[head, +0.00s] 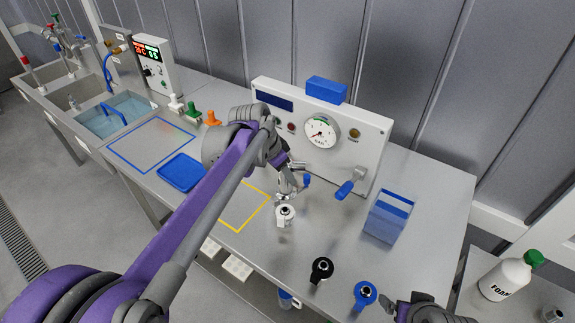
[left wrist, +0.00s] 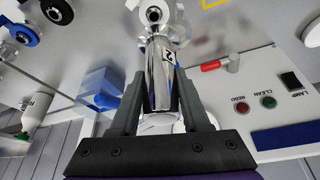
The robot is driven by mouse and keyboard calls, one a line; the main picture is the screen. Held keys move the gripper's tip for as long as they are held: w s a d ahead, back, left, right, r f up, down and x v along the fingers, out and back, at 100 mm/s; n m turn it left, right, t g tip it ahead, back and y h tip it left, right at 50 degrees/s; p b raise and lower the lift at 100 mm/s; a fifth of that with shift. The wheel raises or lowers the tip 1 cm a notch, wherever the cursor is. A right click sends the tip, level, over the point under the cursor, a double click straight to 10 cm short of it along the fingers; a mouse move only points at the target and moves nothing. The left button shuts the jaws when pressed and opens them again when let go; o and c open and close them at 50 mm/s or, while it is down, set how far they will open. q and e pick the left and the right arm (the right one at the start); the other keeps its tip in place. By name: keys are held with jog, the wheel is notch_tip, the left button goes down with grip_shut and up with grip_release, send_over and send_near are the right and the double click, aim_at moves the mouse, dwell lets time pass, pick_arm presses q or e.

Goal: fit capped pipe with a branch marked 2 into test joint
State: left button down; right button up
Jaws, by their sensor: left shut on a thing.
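My left gripper (head: 287,190) is in front of the gauge panel, above the table. In the left wrist view its two dark jaws (left wrist: 160,105) are shut on a shiny metal pipe (left wrist: 160,75) with a dark 2 on a white mark. The pipe's far end is at the top of that view, near pale round parts; I cannot tell whether they touch. In the head view a white ring-shaped fitting (head: 285,212) shows just below the gripper. I cannot tell for sure which part is the test joint. My right gripper (head: 420,308) is at the bottom right, partly cut off.
The gauge panel (head: 375,130) has a blue-handled lever (head: 350,186) sticking out. A blue holder (head: 388,215), a black ring fitting (head: 321,268) and a blue ring fitting (head: 364,293) stand to the right. A blue tray (head: 180,172) lies left. A foam bottle (head: 507,277) is far right.

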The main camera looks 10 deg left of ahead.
aim_at(282, 193)
pick_arm(q)
jog(key=shift+s+r, duration=0.2)
jog(key=shift+s, duration=0.35)
jog(key=shift+w+f, duration=0.1)
jog(key=shift+f, duration=0.4)
jog(key=shift+f+b, duration=1.05)
jog(key=shift+f, duration=1.45)
pick_arm(e)
jog(key=shift+s+f, duration=0.7)
jog(key=shift+f, duration=0.25)
jog(key=shift+s+f, duration=0.65)
jog(key=shift+f, duration=0.3)
jog(key=shift+w+r, duration=0.1)
jog(key=shift+r, duration=0.05)
pick_arm(q)
jog(key=shift+f+b, duration=0.75)
jog(key=shift+f, duration=0.5)
pick_arm(e)
jog(key=shift+s+f, duration=0.35)
jog(key=shift+f, duration=0.5)
